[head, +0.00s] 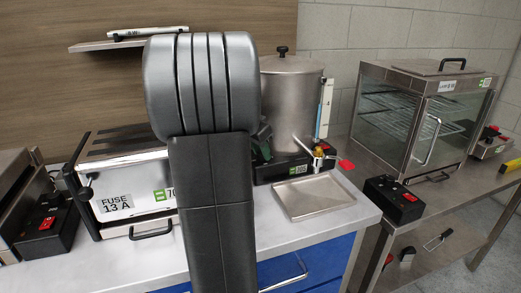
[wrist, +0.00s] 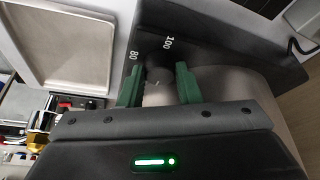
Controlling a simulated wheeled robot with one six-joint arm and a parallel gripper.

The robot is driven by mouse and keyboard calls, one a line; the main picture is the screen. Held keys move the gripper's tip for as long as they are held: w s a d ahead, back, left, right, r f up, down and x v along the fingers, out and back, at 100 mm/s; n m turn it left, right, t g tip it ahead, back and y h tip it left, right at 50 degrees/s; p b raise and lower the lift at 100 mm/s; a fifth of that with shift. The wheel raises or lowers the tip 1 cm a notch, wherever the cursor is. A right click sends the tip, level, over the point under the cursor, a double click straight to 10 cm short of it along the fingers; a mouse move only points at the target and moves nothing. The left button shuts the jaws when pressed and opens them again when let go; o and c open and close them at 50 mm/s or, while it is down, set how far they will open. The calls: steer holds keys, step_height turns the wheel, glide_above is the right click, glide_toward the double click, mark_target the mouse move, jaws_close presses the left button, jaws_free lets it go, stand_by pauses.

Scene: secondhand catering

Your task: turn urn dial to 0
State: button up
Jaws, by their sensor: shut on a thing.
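The steel urn (head: 288,95) stands on its black base behind my arm in the head view. Its dial (wrist: 158,72) is a dark knob between my green fingertips in the wrist view. The marks 80 and 100 show on the black panel (wrist: 190,42) beside it; other marks and the exact setting are hidden. My gripper (wrist: 158,86) is shut on the dial, with one finger on each side. In the head view my gripper (head: 262,143) shows only partly past my arm, at the urn's left side, and the dial is hidden.
A shallow metal tray (head: 312,196) lies in front of the urn, under its tap (head: 317,154). A white-fronted appliance labelled FUSE 13 A (head: 117,204) stands left. A glass display cabinet (head: 420,120) and a black switch box (head: 394,199) are right. A wall shelf (head: 110,44) is upper left.

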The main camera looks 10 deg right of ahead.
steer(key=n, duration=0.2)
steer(key=n+t+p, duration=0.1)
steer(key=shift+s+d+r+n+y, duration=0.1)
steer(key=shift+d+r+n+y, duration=0.05)
steer(key=shift+n+y, duration=0.25)
steer(key=n+y+p, duration=0.1)
steer(key=n, duration=0.1)
steer(key=shift+n+t+p, duration=0.3)
steer(key=shift+n+p, duration=0.1)
steer(key=n+y+p, duration=0.2)
steer(key=n, duration=0.2)
steer(key=shift+d+n, duration=0.15)
steer(key=shift+n, duration=0.25)
steer(key=shift+p, duration=0.3)
steer(key=o, duration=1)
steer(key=shift+c, duration=0.2)
steer(key=v, duration=1.3)
steer(key=shift+s+r, duration=0.2)
steer(key=shift+s, duration=0.15)
